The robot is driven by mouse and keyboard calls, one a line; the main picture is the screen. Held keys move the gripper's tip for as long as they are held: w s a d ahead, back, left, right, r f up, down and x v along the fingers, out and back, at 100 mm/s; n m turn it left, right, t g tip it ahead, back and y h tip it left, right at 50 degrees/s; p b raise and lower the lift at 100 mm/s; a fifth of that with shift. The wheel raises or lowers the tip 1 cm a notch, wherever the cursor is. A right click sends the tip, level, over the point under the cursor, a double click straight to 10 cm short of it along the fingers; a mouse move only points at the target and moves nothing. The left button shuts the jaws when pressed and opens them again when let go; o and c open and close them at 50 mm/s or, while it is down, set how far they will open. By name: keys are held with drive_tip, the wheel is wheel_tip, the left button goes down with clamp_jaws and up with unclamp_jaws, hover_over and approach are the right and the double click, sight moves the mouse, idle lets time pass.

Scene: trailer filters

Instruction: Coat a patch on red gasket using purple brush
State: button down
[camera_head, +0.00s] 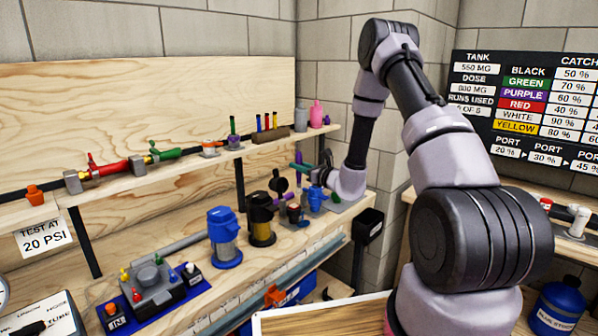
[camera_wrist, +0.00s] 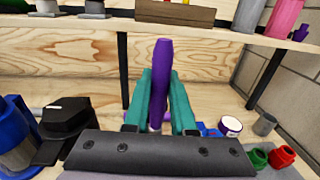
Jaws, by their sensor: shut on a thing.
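My gripper (camera_head: 303,168) has teal fingers and is over the workbench near the back corner. In the wrist view, its fingers (camera_wrist: 160,88) are shut on a purple brush (camera_wrist: 161,62). The brush handle stands up between the two fingers and its lower end is hidden behind the gripper body. I cannot make out the brush's bristles. I cannot identify a red gasket for certain. A small red ring-like part (camera_wrist: 283,157) shows at the lower right of the wrist view, beside a green one.
The upper shelf (camera_head: 150,165) holds red and green valve fittings (camera_head: 105,170). A blue-topped canister (camera_head: 224,238) and a black-topped canister (camera_head: 262,220) stand on the bench left of my gripper. A pink bottle (camera_head: 316,114) stands at the shelf's right end.

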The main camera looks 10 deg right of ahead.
wheel_tip(320, 180, up, 3)
idle(0.7)
